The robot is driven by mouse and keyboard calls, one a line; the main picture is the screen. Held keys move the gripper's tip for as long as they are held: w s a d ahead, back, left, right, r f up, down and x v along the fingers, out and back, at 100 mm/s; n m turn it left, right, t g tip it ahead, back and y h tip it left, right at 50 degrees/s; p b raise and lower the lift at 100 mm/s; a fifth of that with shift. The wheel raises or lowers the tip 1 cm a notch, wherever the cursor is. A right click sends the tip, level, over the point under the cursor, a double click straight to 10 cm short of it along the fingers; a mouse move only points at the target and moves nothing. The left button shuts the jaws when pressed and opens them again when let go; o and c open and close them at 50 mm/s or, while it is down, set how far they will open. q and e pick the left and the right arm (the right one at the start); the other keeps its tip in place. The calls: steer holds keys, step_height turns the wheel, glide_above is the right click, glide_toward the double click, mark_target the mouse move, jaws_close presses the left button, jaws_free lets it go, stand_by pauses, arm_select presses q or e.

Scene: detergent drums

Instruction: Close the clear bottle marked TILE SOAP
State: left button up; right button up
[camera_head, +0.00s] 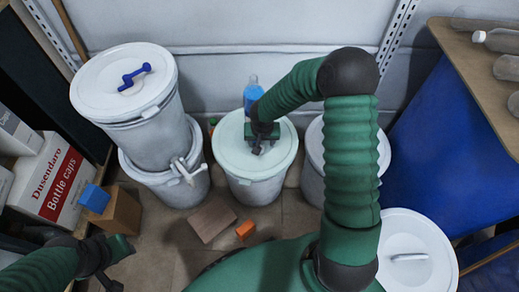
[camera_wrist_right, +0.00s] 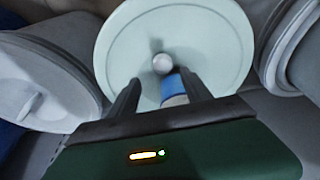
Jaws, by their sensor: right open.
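A clear bottle with blue contents (camera_head: 253,95) stands at the back of the pale green drum lid (camera_head: 231,152); no lettering on it is legible. My right gripper (camera_head: 258,149) is over that lid, just in front of the bottle. In the wrist view its two fingers (camera_wrist_right: 158,88) are apart. A small round white thing (camera_wrist_right: 163,63) shows beyond the fingertips against the lid; I cannot tell whether it is a cap. A blue part (camera_wrist_right: 173,86), probably of the bottle, shows beside one finger. My left gripper (camera_head: 110,268) is low at the left, away from the bottle; its fingers are unclear.
Stacked white drums (camera_head: 138,135) stand on the left, another drum (camera_head: 312,165) close on the right. A Dusendaro carton (camera_head: 52,178) and a blue block (camera_head: 95,198) are at the left. A brown block (camera_head: 210,221) and an orange block (camera_head: 245,230) lie on the floor.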

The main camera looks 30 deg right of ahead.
steer(key=b+x, duration=0.1)
steer(key=x, duration=0.1)
steer(key=a+b+x, duration=0.1)
steer(key=x, duration=0.1)
steer(key=shift+s+f, duration=0.1)
steer(key=shift+f, duration=0.35)
steer(key=shift+d+f+b, duration=0.1)
steer(key=shift+f+b, duration=0.15)
steer(key=shift+b, duration=0.1)
steer(key=shift+r, duration=0.1)
jaws_close()
